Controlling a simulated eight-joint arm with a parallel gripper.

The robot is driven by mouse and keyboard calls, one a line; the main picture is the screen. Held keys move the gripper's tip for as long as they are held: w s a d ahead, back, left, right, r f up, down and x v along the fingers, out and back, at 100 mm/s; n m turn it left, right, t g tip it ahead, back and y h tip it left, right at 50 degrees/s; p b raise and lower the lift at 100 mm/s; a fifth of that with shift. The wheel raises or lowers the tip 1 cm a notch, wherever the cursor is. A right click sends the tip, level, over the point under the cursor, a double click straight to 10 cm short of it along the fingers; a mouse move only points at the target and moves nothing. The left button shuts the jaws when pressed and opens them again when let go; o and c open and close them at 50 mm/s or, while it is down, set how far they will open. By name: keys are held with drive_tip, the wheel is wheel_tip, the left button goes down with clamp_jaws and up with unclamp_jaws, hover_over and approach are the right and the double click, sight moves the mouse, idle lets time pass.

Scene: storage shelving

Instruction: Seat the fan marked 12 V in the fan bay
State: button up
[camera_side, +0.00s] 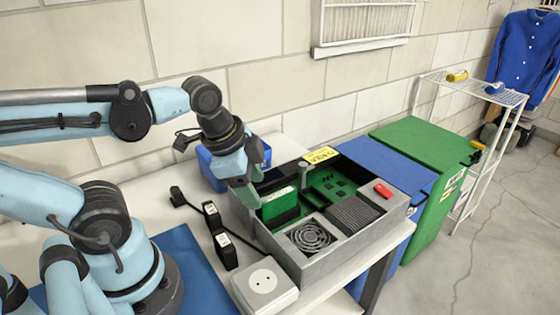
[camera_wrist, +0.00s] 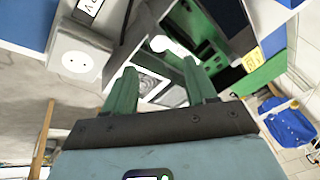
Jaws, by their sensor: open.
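Two black blocks with white labels, which look like the fans, stand on the table left of the grey case: one farther back (camera_side: 212,215) and one nearer (camera_side: 226,250). Their print is too small to read in the side view. A labelled block (camera_wrist: 88,7) is cut by the top edge of the wrist view, with only a "V" legible. The open grey case (camera_side: 290,262) has a round fan grille (camera_side: 313,237) at its near end; I cannot tell whether this is the fan bay. My gripper (camera_wrist: 160,78) is open over the case's left side, with nothing visibly held.
A green card (camera_side: 280,207) stands in the case beside my gripper, with a ribbed grey block (camera_side: 352,214) and red piece (camera_side: 383,190) to the right. A white socket box (camera_side: 264,284) sits in front.

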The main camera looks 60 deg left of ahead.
sight(223, 240)
drive_tip(key=s+m+g, duration=0.4)
drive_tip(key=s+m, duration=0.3)
drive_tip(key=m, duration=0.4)
drive_tip(key=shift+s+d+f, duration=0.1)
drive_tip(key=shift+d+f, duration=0.05)
drive_tip(key=shift+f, duration=5.4)
clamp_jaws()
